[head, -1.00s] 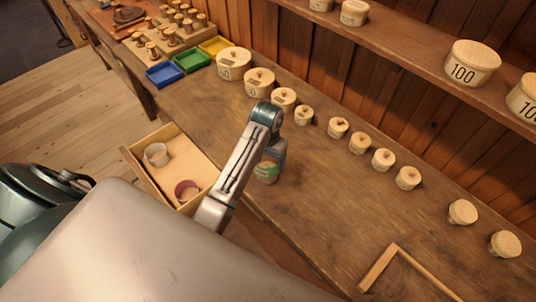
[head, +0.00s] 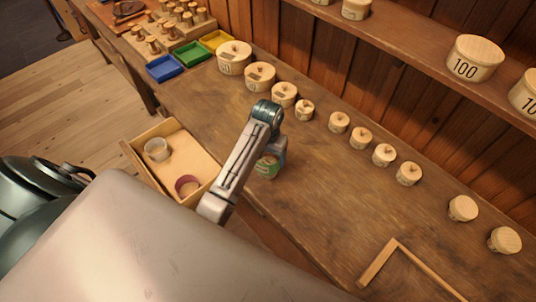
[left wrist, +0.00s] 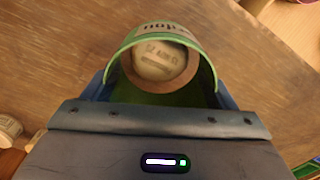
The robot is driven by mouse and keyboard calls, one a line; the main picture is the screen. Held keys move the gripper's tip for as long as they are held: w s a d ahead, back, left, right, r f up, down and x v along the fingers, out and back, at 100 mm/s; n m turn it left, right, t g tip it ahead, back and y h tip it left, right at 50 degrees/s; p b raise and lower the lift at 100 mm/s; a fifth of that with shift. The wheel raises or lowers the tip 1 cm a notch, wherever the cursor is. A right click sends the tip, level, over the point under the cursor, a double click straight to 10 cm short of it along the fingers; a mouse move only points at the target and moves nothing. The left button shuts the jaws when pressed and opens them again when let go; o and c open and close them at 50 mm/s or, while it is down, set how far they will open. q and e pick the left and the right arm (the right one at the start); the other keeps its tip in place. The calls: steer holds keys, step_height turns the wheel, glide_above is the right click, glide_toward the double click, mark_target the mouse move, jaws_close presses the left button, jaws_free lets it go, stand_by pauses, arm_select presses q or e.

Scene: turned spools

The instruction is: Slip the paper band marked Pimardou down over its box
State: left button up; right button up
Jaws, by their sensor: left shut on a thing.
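A green paper band (left wrist: 205,60) with a pale label, on which I can read only letters like "dou", is in my left gripper (left wrist: 160,88). My left gripper is shut on the band's near side, one finger at each side. Through the band's opening I see the round pale top of a small box (left wrist: 153,62) with printed text. I cannot tell how far the band is around the box or still above it. In the head view the green band (head: 267,169) shows under my left gripper (head: 272,154), over the bench. My right gripper is not in view.
An open drawer (head: 128,150) with a clear cup (head: 156,150) and a dark red band (head: 187,186) is left of the arm. Several lidded round boxes (head: 260,76) line the bench's back. A wooden frame (head: 378,262) lies at front right. Bench between is clear.

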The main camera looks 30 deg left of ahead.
arm_select(q)
steer(key=shift+f, duration=0.1)
steer(key=shift+f, duration=0.15)
steer(key=shift+f, duration=0.4)
steer(key=shift+f, duration=0.3)
stand_by(0.5)
steer(key=shift+f, duration=0.25)
steer(key=shift+f, duration=0.2)
stand_by(0.4)
steer(key=o, duration=1)
